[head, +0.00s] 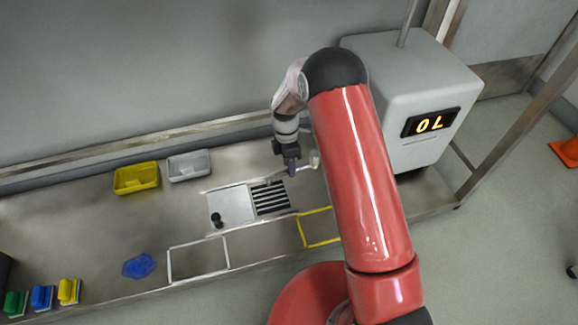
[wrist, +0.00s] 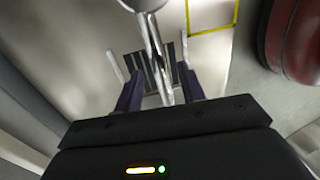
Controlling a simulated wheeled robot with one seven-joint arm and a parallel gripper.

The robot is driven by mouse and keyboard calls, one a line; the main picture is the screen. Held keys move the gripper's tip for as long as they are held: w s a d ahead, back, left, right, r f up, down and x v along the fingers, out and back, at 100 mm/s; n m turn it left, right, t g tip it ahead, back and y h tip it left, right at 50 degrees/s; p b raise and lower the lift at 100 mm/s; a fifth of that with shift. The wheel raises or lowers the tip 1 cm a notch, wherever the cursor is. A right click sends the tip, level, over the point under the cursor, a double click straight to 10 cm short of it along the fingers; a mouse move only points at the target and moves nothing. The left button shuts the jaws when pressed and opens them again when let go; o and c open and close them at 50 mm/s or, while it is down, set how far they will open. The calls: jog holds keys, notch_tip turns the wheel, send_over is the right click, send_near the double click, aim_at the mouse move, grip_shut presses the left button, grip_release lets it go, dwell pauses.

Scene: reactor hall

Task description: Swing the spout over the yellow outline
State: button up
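The spout (wrist: 152,40) is a shiny metal tube in the wrist view, running from a round fitting at the top edge down between my fingers. In the head view only a small pale part beside my gripper shows, and my arm hides the rest. My gripper (wrist: 160,92) has its dark purple fingers apart, one on each side of the tube, with gaps visible. It also shows above the drain grille in the head view (head: 291,168). The yellow outline (head: 302,232) is on the bench, partly behind my red arm. It shows at the upper right of the wrist view (wrist: 212,28); the spout is left of it.
A slotted grille (head: 270,198) lies under my gripper. A white outline (head: 198,277), a blue cloth-like item (head: 139,265), a yellow tray (head: 136,188) and a grey tray (head: 189,177) are to the left. A grey machine with a lit display (head: 430,123) stands at the right.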

jog(key=shift+f, duration=0.3)
grip_shut()
